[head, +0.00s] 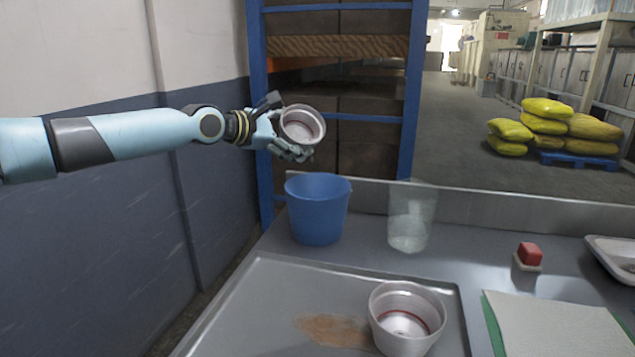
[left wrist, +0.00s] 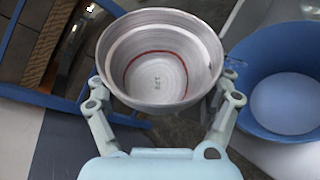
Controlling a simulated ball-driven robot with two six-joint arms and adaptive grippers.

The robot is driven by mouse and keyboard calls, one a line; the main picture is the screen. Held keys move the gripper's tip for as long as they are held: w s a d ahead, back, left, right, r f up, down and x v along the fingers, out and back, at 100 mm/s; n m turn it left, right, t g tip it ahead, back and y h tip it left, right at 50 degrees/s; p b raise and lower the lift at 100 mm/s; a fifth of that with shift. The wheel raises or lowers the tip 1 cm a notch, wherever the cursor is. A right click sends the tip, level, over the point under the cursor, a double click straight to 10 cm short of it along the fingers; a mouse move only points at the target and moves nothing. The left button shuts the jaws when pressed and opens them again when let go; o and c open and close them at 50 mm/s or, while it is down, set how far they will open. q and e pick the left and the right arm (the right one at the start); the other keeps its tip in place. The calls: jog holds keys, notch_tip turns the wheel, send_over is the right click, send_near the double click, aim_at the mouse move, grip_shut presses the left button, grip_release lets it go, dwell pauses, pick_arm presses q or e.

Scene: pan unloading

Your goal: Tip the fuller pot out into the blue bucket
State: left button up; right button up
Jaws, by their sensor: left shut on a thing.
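My left gripper (head: 292,150) is shut on a metal pot (head: 303,125) and holds it in the air above the blue bucket (head: 317,210). The held pot is tilted, its mouth facing the head camera. In the left wrist view the held pot (left wrist: 160,65) shows a red line inside and small marks on its bare-looking bottom; I see no contents. The bucket (left wrist: 285,95) is to its right there. A second pot (head: 405,318) stands upright on the tray, with a red line inside; its fill is unclear. My right gripper is not in view.
A clear container (head: 410,217) stands right of the bucket. A large metal tray (head: 265,310) with a brown stain lies in front. A red block (head: 529,253), a pale cloth (head: 555,325) and a white tray (head: 615,255) are at the right. A blue rack (head: 412,90) stands behind.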

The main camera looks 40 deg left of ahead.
pick_arm(q)
jog(key=shift+d+f+m+t+y, duration=0.15)
jog(key=shift+f+m+t+y, duration=0.2)
jog(key=shift+m, duration=0.45)
jog(key=shift+s+d+f+m+p, duration=0.15)
jog(key=shift+d+f+m+p, duration=0.15)
jog(key=shift+d+m+p, duration=0.2)
dwell(0.8)
jog(key=shift+d+r+m+t+y+p, duration=0.35)
jog(key=shift+m+p, duration=0.35)
jog(key=shift+p, duration=0.65)
